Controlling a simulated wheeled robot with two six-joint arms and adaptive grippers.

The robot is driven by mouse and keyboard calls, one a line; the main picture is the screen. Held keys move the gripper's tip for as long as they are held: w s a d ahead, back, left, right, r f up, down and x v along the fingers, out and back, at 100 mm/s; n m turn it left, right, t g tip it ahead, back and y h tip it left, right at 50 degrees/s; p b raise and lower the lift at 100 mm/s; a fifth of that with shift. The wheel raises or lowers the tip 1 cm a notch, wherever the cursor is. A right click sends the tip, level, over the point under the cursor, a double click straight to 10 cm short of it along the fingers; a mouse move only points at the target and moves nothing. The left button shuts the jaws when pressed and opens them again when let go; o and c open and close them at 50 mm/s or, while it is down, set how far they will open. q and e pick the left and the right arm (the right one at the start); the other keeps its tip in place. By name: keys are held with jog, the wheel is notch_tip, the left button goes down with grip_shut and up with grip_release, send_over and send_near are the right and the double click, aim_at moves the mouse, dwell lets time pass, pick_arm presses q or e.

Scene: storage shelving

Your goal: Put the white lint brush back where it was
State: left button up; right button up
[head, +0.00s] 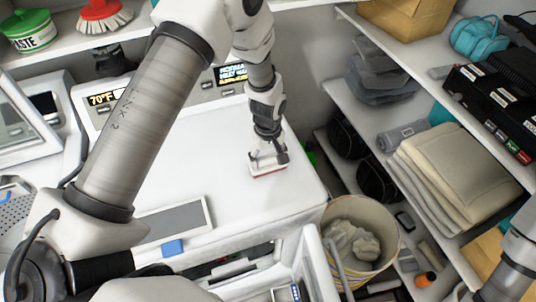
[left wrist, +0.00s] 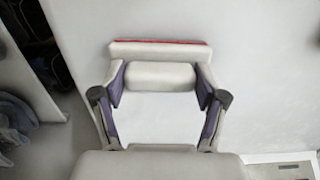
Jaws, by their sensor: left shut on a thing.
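The white lint brush (head: 268,172) has a red edge and is held at the end of my left gripper (head: 267,155), low over the front right part of the white machine top (head: 225,140). I cannot tell whether it touches the surface. In the left wrist view, the fingers of my left gripper (left wrist: 160,98) are shut on the lint brush (left wrist: 160,48), whose pale body and red strip run across in front of them. Part of my right arm shows at the lower right of the head view, but its gripper is out of the picture.
A bin (head: 375,220) with crumpled cloth stands right of the machine. Shelves at the right hold folded cream towels (head: 443,175) and a black box (head: 490,105). A red brush (head: 100,12) and a green tin (head: 28,32) stand on the upper left shelf. The machine top around the brush is clear.

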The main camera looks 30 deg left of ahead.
aim_at(268, 157)
pick_arm(q)
jog(key=o, duration=0.9)
jog(key=shift+f, duration=0.15)
jog(key=o, duration=0.4)
jog(key=shift+o, duration=0.2)
jog(key=shift+r, duration=0.35)
notch_tip(268, 157, up, 12)
jog(key=b, duration=0.4)
jog(key=shift+f, duration=0.15)
